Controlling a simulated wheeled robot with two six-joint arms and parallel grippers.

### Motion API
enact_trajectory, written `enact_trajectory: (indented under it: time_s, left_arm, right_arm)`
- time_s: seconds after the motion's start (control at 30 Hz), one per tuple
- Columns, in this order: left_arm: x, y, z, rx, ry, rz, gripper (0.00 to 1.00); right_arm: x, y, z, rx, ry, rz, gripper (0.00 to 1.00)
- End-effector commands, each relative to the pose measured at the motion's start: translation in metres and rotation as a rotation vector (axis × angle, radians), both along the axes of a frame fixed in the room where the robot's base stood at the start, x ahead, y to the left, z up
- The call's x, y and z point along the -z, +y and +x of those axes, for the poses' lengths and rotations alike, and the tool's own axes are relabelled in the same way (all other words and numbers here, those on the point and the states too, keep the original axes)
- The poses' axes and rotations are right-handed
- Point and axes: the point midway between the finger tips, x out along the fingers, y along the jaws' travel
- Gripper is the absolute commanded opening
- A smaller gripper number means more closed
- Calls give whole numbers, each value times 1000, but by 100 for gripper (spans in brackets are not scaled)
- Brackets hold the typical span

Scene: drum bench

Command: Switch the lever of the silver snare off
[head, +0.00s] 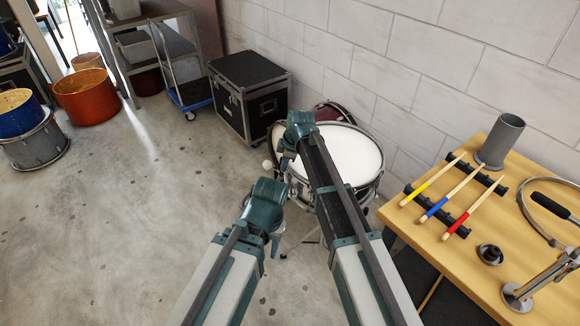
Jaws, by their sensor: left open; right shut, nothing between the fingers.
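The silver snare (368,187) stands by the wall with its white head (352,150) facing up. My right arm crosses in front of its left part. Its lever cannot be made out; the near left side of the shell is mostly covered by my arms. My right gripper (284,168) is shut and empty at the left edge of the snare; I cannot tell if it touches. My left gripper (274,240) is lower and nearer, open, and largely hidden by its own wrist.
A small pale round knob (267,164) shows left of the snare. A dark red drum (332,112) and a black case (250,85) stand behind. A wooden table (455,262) with drumsticks (438,207) and a grey cup (501,140) is at right.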

Motion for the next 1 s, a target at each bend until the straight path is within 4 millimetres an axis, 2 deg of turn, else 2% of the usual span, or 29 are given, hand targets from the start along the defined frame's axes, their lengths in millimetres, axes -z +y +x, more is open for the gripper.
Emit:
enact_trajectory:
  time_s: [0.03, 0.27, 1.0]
  left_arm:
    - [-4, 0, 0, 0, 0, 0, 44]
    - [3, 0, 0, 0, 0, 0, 44]
    - [5, 0, 0, 0, 0, 0, 44]
  right_arm:
    - [-1, 7, 16, -3, 35, -27, 0]
    - [12, 25, 38, 1, 171, -128, 0]
    - [14, 14, 20, 1, 169, -124, 0]
